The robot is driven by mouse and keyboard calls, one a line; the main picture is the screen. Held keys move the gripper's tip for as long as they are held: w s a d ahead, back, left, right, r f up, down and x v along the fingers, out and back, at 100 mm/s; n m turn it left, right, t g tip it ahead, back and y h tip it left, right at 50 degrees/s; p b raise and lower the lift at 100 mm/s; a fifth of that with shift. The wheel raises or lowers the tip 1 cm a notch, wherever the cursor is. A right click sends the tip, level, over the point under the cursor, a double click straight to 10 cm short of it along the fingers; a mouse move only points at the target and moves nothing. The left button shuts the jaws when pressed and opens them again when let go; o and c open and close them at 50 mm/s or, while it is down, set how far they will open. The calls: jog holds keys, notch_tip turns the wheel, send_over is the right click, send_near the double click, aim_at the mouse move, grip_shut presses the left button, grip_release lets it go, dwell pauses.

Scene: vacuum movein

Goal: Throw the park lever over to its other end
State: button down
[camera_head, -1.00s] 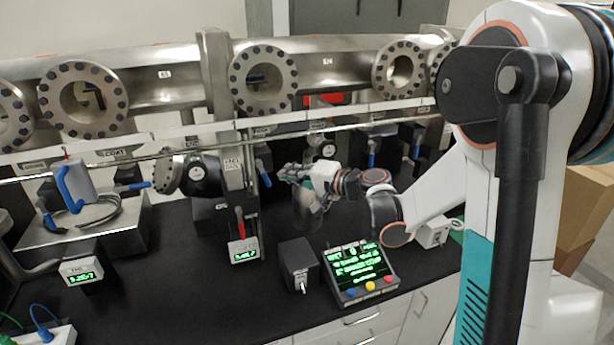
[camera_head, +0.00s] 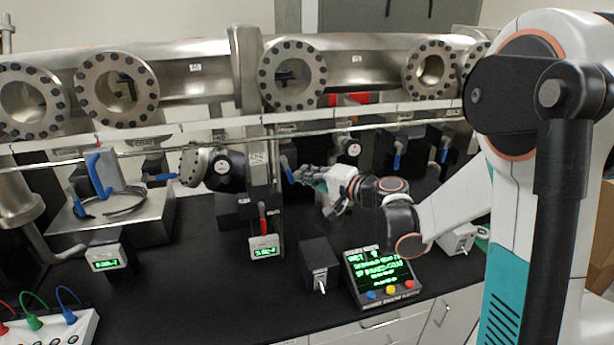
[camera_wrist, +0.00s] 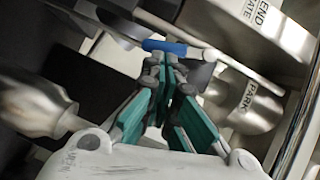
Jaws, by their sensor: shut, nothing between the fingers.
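The park lever has a blue handle (camera_wrist: 165,47) on a grey arm beside a metal cylinder labelled PARK (camera_wrist: 245,100) in the wrist view. In the head view a blue lever (camera_head: 287,168) stands just left of my gripper (camera_head: 299,174), below the long pipe. My gripper's teal-padded fingers (camera_wrist: 166,72) are closed together with nothing between them. Their tips are right by the blue handle, in front of it in the wrist view. I cannot tell whether they touch it.
A plate labelled END GATE (camera_wrist: 268,20) and a metal rail lie near the fingers. A red-handled switch (camera_head: 263,222), a dark box (camera_head: 318,255) and a green-lit console (camera_head: 380,272) stand on the black bench.

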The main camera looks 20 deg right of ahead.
jog(key=shift+a+f+m+t+y+b, duration=0.45)
jog(key=shift+m+b, duration=0.35)
jog(key=shift+b, duration=0.45)
jog(key=shift+a+f+m+t+b, duration=0.25)
jog(key=shift+a+f+m+b, duration=0.1)
jog(key=shift+m+b, duration=0.4)
jog(key=shift+a+f+b, duration=0.15)
jog(key=shift+a+b, duration=0.15)
jog(key=shift+b, duration=0.05)
dwell(0.5)
dwell(0.5)
